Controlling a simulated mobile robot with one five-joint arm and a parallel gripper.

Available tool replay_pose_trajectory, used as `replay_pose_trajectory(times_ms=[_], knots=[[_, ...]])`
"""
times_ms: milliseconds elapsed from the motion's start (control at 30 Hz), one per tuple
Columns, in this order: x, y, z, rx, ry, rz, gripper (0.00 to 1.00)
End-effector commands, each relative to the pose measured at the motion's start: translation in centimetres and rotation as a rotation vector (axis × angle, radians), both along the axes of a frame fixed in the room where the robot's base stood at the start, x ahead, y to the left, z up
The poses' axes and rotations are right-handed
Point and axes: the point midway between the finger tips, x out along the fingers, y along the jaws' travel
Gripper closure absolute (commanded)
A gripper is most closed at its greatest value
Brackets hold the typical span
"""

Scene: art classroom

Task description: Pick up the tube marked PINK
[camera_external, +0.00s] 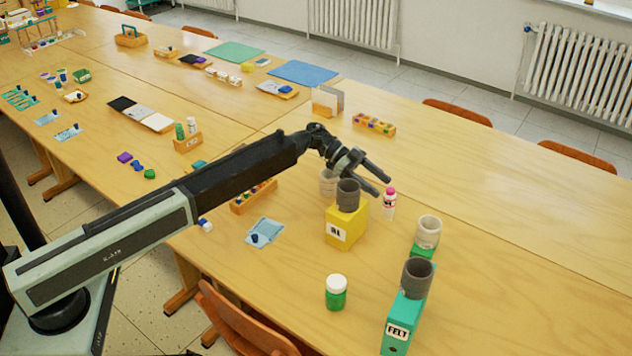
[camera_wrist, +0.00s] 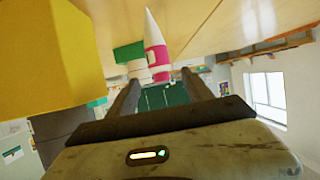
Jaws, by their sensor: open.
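A small tube (camera_external: 389,204) with a pink cap and a white body stands on the table to the right of the yellow box. In the wrist view the tube (camera_wrist: 156,46) shows a pink band and a pointed white end. Its lettering is too small to read. My gripper (camera_external: 384,187) is open and empty, just above and to the left of the tube. In the wrist view the gripper's fingers (camera_wrist: 160,78) stand apart, with the tube beyond their tips and in line with the gap.
A green box (camera_external: 406,310) marked FELT and a green jar (camera_external: 336,293) stand nearer the front. The table right of the tube is clear.

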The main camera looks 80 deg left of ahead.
Motion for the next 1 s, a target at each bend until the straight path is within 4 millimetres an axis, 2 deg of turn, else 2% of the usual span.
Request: replay_pose_trajectory(times_ms=[300, 533, 733, 767, 1000], knots=[[3.4, -2.7, -2.1, 0.0, 0.0, -0.001, 0.41], [3.6, -2.9, -1.9, 0.0, 0.0, 0.001, 0.41], [3.6, -2.9, -1.9, 0.0, 0.0, 0.001, 0.97], [3.6, -2.9, -1.9, 0.0, 0.0, 0.001, 1.0], [3.6, -2.9, -1.8, 0.0, -0.001, 0.001, 1.0]])
